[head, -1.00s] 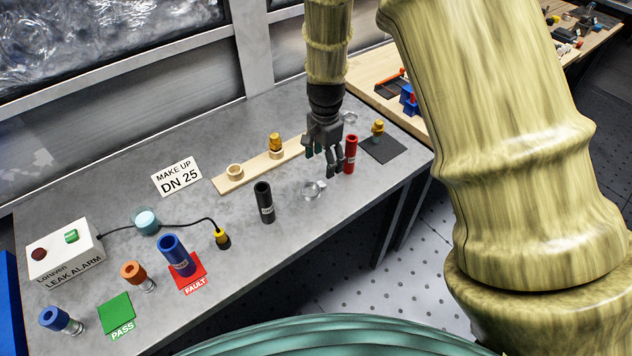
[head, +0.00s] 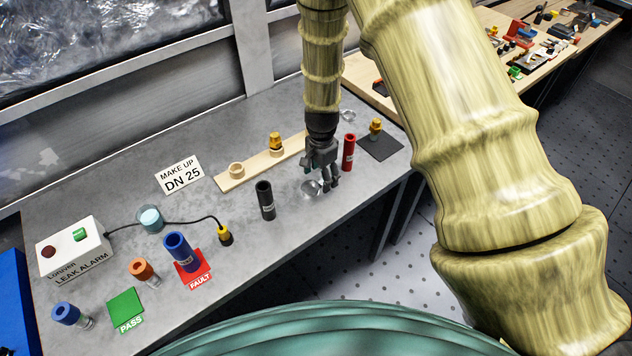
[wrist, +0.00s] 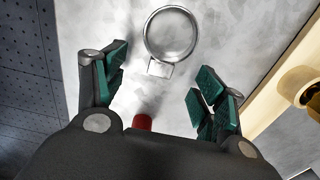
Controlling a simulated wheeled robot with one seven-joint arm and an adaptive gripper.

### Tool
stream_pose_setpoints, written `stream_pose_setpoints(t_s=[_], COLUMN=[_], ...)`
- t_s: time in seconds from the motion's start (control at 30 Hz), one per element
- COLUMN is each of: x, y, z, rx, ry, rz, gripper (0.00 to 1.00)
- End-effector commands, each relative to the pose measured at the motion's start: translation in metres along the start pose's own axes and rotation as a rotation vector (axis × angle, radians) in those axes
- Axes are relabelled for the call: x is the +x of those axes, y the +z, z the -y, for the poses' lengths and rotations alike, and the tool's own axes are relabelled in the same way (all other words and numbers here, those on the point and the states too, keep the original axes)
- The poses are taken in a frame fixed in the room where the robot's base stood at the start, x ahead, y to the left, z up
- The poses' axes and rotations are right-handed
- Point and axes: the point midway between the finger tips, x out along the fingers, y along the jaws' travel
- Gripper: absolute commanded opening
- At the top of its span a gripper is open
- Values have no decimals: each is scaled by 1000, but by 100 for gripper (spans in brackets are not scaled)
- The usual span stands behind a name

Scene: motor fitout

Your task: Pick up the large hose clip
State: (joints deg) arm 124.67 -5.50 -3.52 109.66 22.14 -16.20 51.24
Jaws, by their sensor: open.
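The large hose clip, a silver metal ring, lies flat on the grey bench in the head view (head: 309,190). In the wrist view the clip (wrist: 160,68) shows whole, with its small screw housing towards me, ahead of and between my fingertips. My gripper (head: 326,181) is open and empty, low over the bench, just behind and right of the clip in the head view. The wrist view shows its green-padded fingers (wrist: 160,84) spread apart.
A red hose piece (head: 349,152) stands close right of my gripper, and a black one (head: 265,200) stands left of the clip. A wooden rack (head: 255,168) lies behind. Another clip (head: 347,115) lies farther back.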

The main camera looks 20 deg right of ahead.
Motion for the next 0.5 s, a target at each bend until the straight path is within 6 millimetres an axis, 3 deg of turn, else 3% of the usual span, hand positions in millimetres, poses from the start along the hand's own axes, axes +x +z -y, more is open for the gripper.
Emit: stream_pose_setpoints(t_s=[0.2, 0.5], x=[13, 15], y=[0, 0], z=[0, 0], rx=[0, 0], ry=[0, 0], rz=[0, 0], gripper=[70, 70])
